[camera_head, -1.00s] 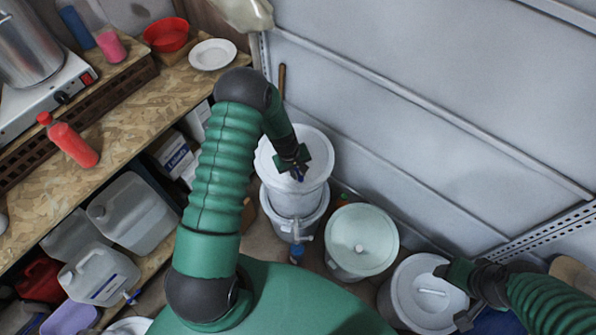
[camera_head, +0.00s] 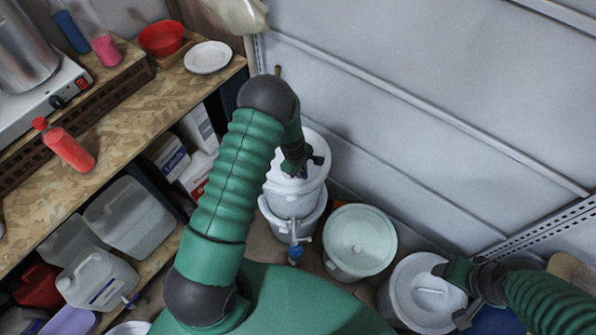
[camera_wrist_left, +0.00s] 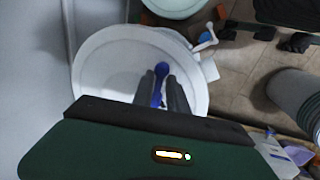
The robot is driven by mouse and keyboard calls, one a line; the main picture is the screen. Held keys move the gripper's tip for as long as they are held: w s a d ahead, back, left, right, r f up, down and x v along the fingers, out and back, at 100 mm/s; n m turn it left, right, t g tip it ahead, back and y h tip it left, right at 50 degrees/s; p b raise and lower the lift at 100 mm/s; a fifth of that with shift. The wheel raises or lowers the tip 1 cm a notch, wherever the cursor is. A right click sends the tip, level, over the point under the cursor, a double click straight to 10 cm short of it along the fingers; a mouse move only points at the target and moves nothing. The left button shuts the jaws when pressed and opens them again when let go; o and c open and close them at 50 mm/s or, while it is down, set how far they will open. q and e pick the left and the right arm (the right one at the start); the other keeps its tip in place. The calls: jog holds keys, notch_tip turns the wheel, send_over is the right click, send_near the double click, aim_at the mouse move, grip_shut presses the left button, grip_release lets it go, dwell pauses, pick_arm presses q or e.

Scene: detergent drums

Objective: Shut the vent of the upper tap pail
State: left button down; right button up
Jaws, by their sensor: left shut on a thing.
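The upper tap pail (camera_head: 288,199) is white, with a round white lid and a tap (camera_head: 296,235) on its near side. It stands on another white pail (camera_head: 281,222). My left gripper (camera_head: 302,170) is over the lid, shut on the small blue vent. In the left wrist view the blue vent (camera_wrist_left: 161,70) shows between the two dark fingers (camera_wrist_left: 161,92), above the white lid (camera_wrist_left: 108,75). The fingers hide part of the vent. My right gripper (camera_head: 453,292) is by the white lidded bucket at the lower right; its jaws are unclear.
A bucket with a pale green lid (camera_head: 360,240) stands right of the stacked pails. The white lidded bucket (camera_head: 412,290) is beside it. A grey panelled wall (camera_head: 420,110) is close behind. A wooden shelf (camera_head: 140,110) with bottles and jugs fills the left.

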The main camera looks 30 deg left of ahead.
pick_arm(q)
jog(key=w+n, duration=0.1)
jog(key=n, duration=0.1)
jog(key=w+n, duration=0.1)
jog(key=n, duration=0.1)
jog(key=shift+d+n+y+p, duration=0.1)
jog(key=shift+n+y+p, duration=0.2)
jog(key=shift+y+p, duration=0.1)
jog(key=shift+w+a+n+y, duration=0.15)
jog(key=shift+w+n, duration=0.2)
jog(key=shift+n, duration=0.65)
jog(key=shift+w+a+n+y, duration=0.15)
jog(key=shift+w+n, duration=0.2)
jog(key=shift+n, duration=0.65)
jog(key=shift+w+r, duration=0.1)
jog(key=c, duration=1.5)
grip_release()
jog(key=shift+d, duration=0.1)
jog(key=v, duration=1.6)
jog(key=shift+w+d+r+b, duration=0.2)
jog(key=shift+r+b, duration=0.1)
jog(key=shift+b, duration=0.1)
jog(key=shift+a, duration=0.1)
